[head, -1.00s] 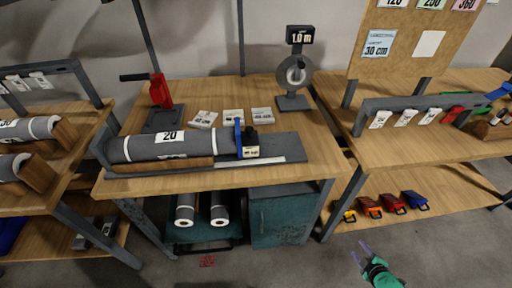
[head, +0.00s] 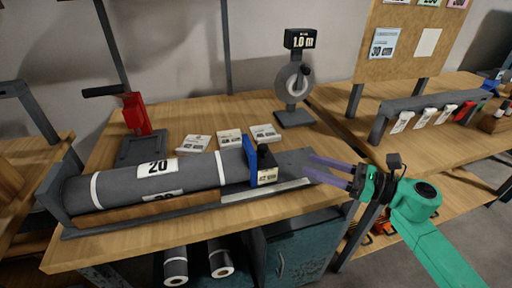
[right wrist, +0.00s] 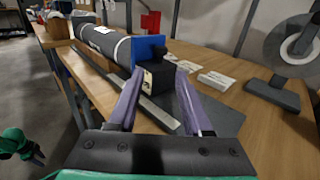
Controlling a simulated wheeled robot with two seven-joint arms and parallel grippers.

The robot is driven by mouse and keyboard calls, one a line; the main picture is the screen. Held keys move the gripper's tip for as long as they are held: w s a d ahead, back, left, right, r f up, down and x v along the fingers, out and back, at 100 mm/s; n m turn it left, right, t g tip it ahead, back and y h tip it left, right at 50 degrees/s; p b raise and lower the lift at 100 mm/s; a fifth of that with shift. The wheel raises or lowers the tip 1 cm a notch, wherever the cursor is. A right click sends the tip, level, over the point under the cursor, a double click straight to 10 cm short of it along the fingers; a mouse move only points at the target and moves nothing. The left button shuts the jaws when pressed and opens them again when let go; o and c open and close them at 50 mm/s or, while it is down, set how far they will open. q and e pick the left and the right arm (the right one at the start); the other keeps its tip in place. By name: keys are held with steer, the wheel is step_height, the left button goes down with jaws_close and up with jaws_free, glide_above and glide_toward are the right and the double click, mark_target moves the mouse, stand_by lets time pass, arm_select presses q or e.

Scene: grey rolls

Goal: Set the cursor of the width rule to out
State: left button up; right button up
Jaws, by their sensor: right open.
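The cursor, a blue plate (head: 250,158) with a black block (head: 265,158) and a small pale label, sits on the width rule (head: 238,194), a pale strip along the front of the grey bed. It touches or nearly touches the right end of the grey roll (head: 190,174) marked 20. My right gripper (head: 309,165) is open and empty, its fingers pointing left at the cursor from a short way right. In the right wrist view the black block (right wrist: 158,78) shows ahead between the two fingers (right wrist: 158,98). A green arm end, probably my left gripper (right wrist: 34,154), shows small at lower left.
Several white cards (head: 230,138) lie behind the roll. A ring-shaped gauge (head: 293,82) reading 1.0 m stands behind right, a red lever clamp (head: 136,113) behind left. A second table (head: 440,150) with a grey rail stands right. The bench's right end is fairly clear.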

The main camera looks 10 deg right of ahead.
mark_target(271, 159)
steer(key=x, duration=0.3)
steer(key=p+x, duration=0.1)
steer(key=x, duration=0.2)
steer(key=shift+d+r, duration=0.1)
steer(key=shift+r, duration=0.15)
steer(key=p+x, duration=0.1)
steer(key=x, duration=0.4)
steer(key=shift+w, duration=0.1)
steer(key=shift+w+a+f, duration=0.25)
steer(key=shift+w+a, duration=0.15)
steer(key=shift+a, duration=0.1)
jaws_close()
arm_select(q)
steer(key=shift+g, duration=0.3)
steer(key=s+d+r, duration=0.2)
steer(key=s, duration=0.1)
steer(key=shift+d+r, duration=0.15)
